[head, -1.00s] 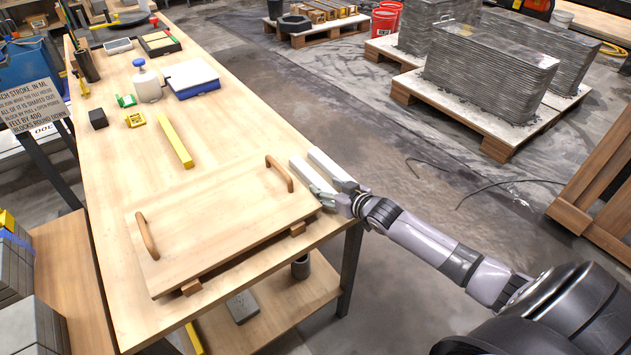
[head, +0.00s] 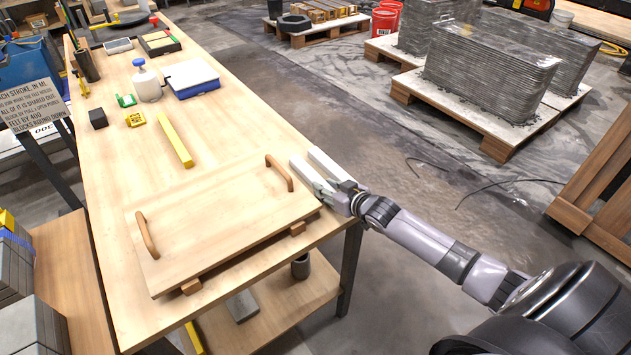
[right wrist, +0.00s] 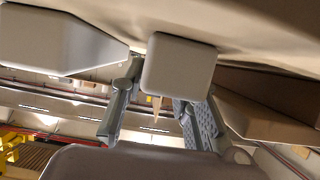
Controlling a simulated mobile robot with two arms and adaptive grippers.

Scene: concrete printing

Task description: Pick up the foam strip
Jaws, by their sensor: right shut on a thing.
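My right gripper (head: 322,178) is at the right edge of the workbench, beside the right end of the handled wooden board. It is shut on a pale strip, which I take to be the foam strip; the strip and the fingers look alike, so its outline is hard to tell. In the right wrist view, a light grey block (right wrist: 180,70) sits between the finger links under a broad beige surface. My left gripper is not in view.
The wooden board (head: 215,225) with two handles rests on cleats close to my right gripper.

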